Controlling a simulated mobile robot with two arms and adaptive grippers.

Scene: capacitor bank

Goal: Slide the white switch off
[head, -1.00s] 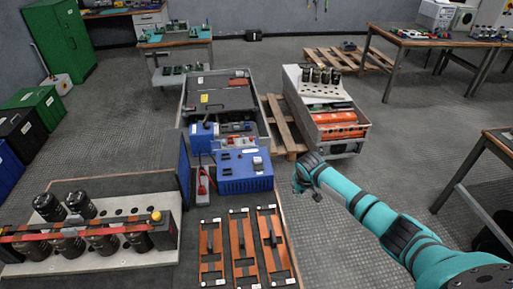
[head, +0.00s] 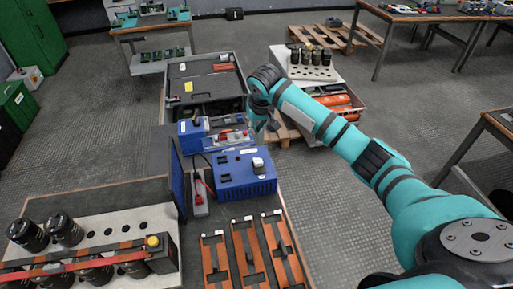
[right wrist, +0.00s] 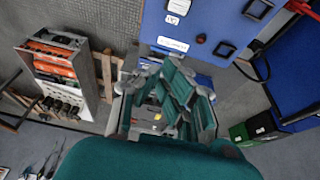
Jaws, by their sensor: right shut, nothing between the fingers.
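A blue box (head: 240,184) sits at the far end of the work table. A small white part (head: 258,163), apparently the white switch, is on the right of its top. The box's blue face also shows at the top of the right wrist view (right wrist: 212,22), with the white part (right wrist: 178,7) close to the upper edge. Too little detail shows to read the switch's position. My right gripper (head: 262,122) is just behind and above the box, apart from it. In the right wrist view its fingers (right wrist: 180,92) are shut and empty. My left gripper is out of view.
A smaller blue unit (head: 191,133) stands behind the box. A dark upright panel (head: 177,178) and a red-handled part (head: 199,190) are to its left. Orange strips (head: 248,250) lie in front. A grey open case (head: 204,85) stands beyond.

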